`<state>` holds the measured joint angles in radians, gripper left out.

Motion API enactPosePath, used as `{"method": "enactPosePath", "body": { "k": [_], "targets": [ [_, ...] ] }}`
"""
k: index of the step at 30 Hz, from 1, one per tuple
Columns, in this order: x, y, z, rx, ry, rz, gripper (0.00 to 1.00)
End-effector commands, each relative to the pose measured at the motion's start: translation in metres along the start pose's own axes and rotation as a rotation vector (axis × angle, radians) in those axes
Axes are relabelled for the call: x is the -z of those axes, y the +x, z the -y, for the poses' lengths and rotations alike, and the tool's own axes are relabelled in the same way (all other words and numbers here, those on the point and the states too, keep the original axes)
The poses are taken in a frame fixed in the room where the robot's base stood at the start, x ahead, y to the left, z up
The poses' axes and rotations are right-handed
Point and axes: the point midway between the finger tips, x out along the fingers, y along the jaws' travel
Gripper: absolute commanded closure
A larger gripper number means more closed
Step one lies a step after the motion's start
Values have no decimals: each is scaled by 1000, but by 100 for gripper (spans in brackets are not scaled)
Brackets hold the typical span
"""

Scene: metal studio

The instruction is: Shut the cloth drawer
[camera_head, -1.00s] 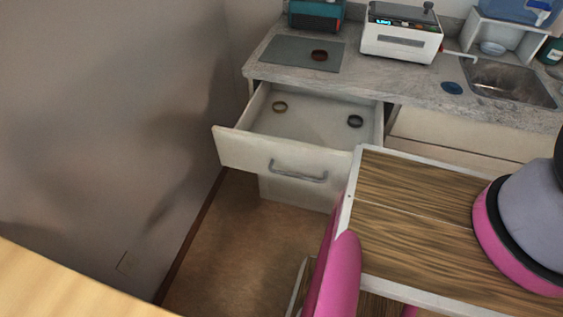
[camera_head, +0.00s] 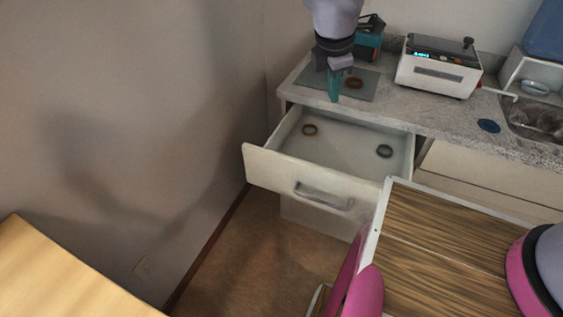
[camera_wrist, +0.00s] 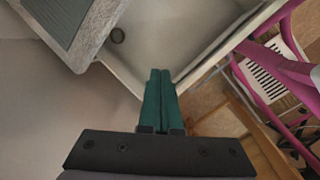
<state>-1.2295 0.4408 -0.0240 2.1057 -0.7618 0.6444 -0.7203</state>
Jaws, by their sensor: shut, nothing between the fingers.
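The drawer (camera_head: 270,172) stands pulled open below the counter in the head view, with its grey bar handle (camera_head: 323,196) on the front panel. I see no contact with the drawer. No cloth shows.
A wood-topped table (camera_head: 430,240) stands close at the drawer's right front. A wall closes the left side; floor (camera_head: 265,240) is free before the drawer.

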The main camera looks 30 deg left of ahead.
Motion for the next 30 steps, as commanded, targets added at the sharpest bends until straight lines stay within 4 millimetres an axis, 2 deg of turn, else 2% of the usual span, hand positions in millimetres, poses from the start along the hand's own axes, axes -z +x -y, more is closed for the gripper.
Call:
{"method": "enactPosePath", "body": {
  "k": [1,3,6,10,14,20,30],
  "targets": [
    [41,18,16,1,-165,8,100],
    [86,39,36,-8,-369,16,100],
    [136,63,66,-21,-616,24,100],
    [177,84,98,-34,-830,33,100],
    [193,94,113,-40,-922,36,100],
    [193,116,114,-39,-933,38,100],
    [192,187,110,-38,-930,39,100]
  ]
}}
